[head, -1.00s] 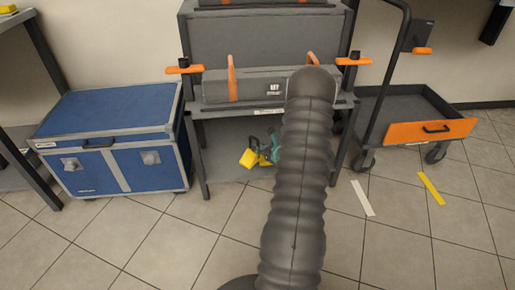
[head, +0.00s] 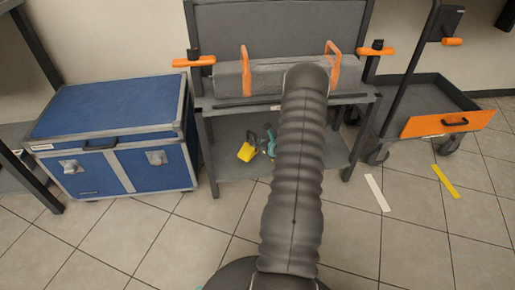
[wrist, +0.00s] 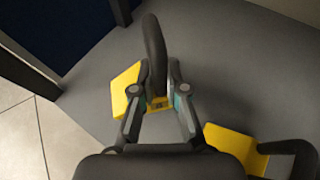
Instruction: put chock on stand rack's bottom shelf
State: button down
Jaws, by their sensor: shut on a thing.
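The stand rack (head: 270,102) stands ahead, with an upper deck and a low grey bottom shelf (head: 228,167). The chock, yellow with a dark upright part, is at my gripper over the bottom shelf; its yellow face (head: 246,152) shows in the head view. In the wrist view my gripper (wrist: 158,80) is shut on the chock (wrist: 125,90), its fingers either side of the dark part. My arm hides the right of the shelf in the head view. I cannot tell whether the chock touches the shelf.
Another yellow piece (wrist: 232,147) with a dark handle lies close to my gripper in the wrist view. A long grey box (head: 270,76) with orange handles lies on the upper deck. A blue case (head: 112,120) stands left, a trolley (head: 435,97) right. The bottom shelf's front left is clear.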

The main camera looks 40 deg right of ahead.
aim_at(256, 148)
jog(key=shift+f, duration=1.85)
jog(key=shift+f+b, duration=0.15)
jog(key=shift+b, duration=0.2)
jog(key=c, duration=1.2)
grip_release()
jog(key=shift+s, duration=0.1)
